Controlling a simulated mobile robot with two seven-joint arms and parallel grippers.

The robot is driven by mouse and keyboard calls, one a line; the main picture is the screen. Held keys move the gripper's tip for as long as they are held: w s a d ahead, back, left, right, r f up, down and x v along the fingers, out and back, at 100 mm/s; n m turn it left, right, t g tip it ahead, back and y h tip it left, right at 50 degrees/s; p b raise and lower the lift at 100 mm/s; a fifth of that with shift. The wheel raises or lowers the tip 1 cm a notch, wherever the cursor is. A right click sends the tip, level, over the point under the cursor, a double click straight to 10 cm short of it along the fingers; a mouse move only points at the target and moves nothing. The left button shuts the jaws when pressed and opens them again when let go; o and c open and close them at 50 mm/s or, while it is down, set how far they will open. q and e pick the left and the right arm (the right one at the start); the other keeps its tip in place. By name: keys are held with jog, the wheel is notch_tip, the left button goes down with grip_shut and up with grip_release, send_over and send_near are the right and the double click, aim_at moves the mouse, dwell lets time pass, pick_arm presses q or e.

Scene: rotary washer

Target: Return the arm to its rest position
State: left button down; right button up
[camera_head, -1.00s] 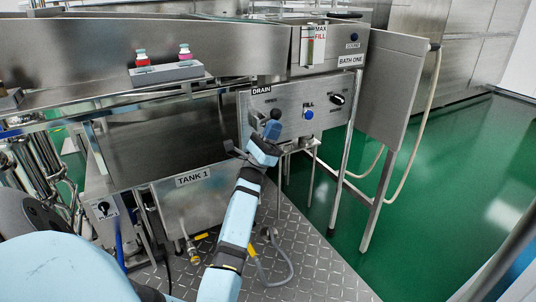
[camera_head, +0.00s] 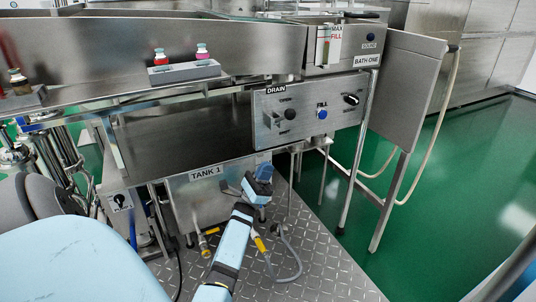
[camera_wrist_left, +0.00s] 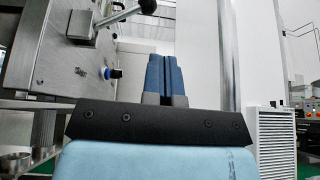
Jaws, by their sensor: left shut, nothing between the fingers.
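My left gripper (camera_head: 262,176) is below the drain panel, in front of the TANK 1 front (camera_head: 205,188) and above the ridged floor plate. In the left wrist view its two blue fingers (camera_wrist_left: 164,75) are together with nothing between them. It is apart from the panel. My light-blue left forearm comes up from the bottom of the head view. My right gripper is not in view.
The steel control panel (camera_head: 312,112) carries the drain lever (camera_head: 290,115), the blue FILL button (camera_head: 321,114) and a black knob (camera_head: 351,99). A yellow-ended hose (camera_head: 290,262) lies on the floor plate (camera_head: 320,270). Green floor (camera_head: 450,190) is clear at right.

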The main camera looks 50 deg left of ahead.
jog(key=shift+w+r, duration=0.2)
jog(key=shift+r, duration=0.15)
